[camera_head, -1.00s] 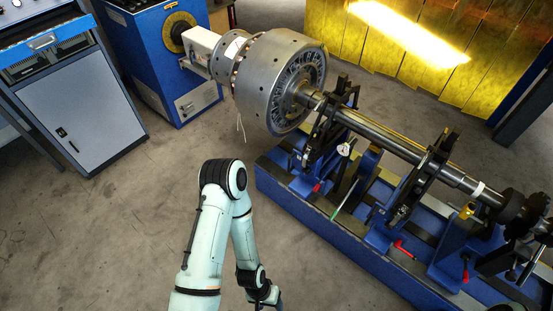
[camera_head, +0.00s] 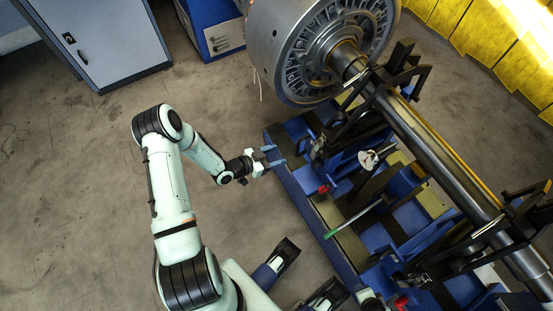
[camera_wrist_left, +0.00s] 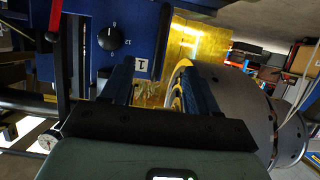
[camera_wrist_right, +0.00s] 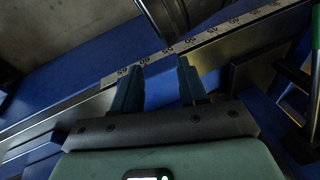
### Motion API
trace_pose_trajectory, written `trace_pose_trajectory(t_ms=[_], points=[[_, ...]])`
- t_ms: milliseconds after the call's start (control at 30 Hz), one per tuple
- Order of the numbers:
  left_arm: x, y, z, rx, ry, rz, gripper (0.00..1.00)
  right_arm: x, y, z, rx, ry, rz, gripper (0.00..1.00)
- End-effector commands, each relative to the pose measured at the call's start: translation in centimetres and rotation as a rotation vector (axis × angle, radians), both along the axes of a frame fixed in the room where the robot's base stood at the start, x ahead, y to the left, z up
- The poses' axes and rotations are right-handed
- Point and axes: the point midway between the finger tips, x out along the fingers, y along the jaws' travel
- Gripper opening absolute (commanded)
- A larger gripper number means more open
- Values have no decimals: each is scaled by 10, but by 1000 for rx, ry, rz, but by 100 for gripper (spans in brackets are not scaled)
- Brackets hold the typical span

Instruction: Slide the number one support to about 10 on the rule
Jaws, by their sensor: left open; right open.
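The number one support (camera_head: 300,128) is the blue carriage near the big rotor on the bed. In the left wrist view its blue face (camera_wrist_left: 90,60) carries a black knob and a white label "1" (camera_wrist_left: 141,66). My left gripper (camera_head: 274,157) is open at the bed's near edge, beside this support. In the left wrist view its fingers (camera_wrist_left: 155,68) are apart, with the label between them in the picture; contact cannot be told. My right gripper (camera_wrist_right: 157,75) is open above the rule (camera_wrist_right: 170,52), whose readable marks lie around 45 to 65. The 10 mark is not visible.
The grey rotor (camera_head: 310,50) and its shaft (camera_head: 440,155) lie above the bed. A green-handled rod (camera_head: 345,224) and red levers (camera_head: 323,188) stick out. A grey cabinet (camera_head: 105,40) stands at the upper left. Floor left of the bed is clear.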

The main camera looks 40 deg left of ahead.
Motion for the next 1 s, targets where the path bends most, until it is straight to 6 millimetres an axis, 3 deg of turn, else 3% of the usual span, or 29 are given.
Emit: trace_pose_trajectory(t_ms=[267, 1000], points=[[24, -6, -10, 6, -11, -5, 60, 0, -9, -23, -14, 13, -15, 43], [87, -24, -34, 5, -7, -5, 60, -87, -20, -87, 2, 301, -34, 43]])
